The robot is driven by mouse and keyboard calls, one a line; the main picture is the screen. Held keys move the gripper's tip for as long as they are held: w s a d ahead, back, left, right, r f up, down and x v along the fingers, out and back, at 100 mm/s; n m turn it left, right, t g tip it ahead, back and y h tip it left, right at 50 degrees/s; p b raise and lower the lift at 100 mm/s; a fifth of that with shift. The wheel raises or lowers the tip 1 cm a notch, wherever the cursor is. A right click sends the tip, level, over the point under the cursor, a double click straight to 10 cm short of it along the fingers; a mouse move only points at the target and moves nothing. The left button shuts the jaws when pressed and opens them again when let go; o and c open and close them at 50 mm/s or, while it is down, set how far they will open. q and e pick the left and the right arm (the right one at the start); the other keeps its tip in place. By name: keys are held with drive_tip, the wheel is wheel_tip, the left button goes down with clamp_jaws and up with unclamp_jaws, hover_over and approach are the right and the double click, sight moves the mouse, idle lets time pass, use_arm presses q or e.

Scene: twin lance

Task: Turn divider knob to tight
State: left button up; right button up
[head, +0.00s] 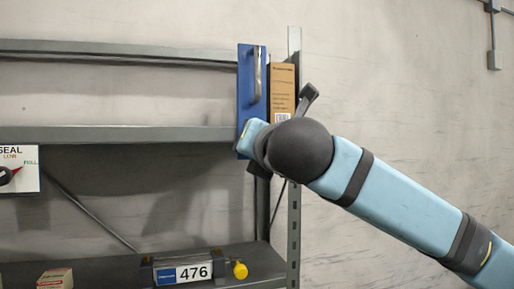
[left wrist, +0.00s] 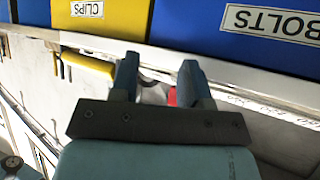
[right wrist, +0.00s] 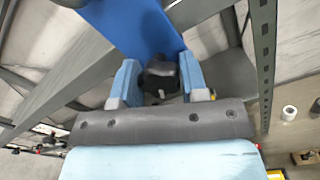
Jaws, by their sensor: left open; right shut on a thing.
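The divider is an upright blue panel (head: 245,100) with a metal handle, at the right end of the shelf in the head view. In the right wrist view the blue panel (right wrist: 138,28) runs up from a dark lobed knob (right wrist: 160,82) with a small light mark. My right gripper (right wrist: 158,75) is shut on this knob, one finger on each side. In the head view my own wrist hides the knob. My left gripper (left wrist: 157,80) is open, seen only in the left wrist view, by a pale shelf edge; a small red and white thing shows between its fingers.
A cardboard box (head: 283,90) stands just right of the panel. A shelf post (head: 293,225) is close by. Yellow CLIPS (left wrist: 110,15) and blue BOLTS (left wrist: 235,40) bins are near my left gripper.

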drive_tip(key=m, duration=0.4)
drive_tip(key=shift+f+m+b, duration=0.1)
drive_tip(key=shift+m+b, duration=0.2)
drive_tip(key=shift+b, duration=0.1)
drive_tip(key=m, duration=0.3)
drive_tip(key=shift+m+b, duration=0.35)
drive_tip(key=shift+m, duration=0.05)
drive_tip(key=m, duration=0.4)
drive_tip(key=shift+b, duration=0.4)
drive_tip(key=m, duration=0.8)
drive_tip(key=shift+m+b, duration=0.3)
drive_tip(key=shift+b, duration=0.05)
drive_tip(key=m, duration=0.3)
drive_tip(key=shift+m, duration=0.3)
drive_tip(key=m, duration=0.6)
drive_tip(key=shift+p, duration=0.35)
drive_tip(key=shift+m, duration=0.3)
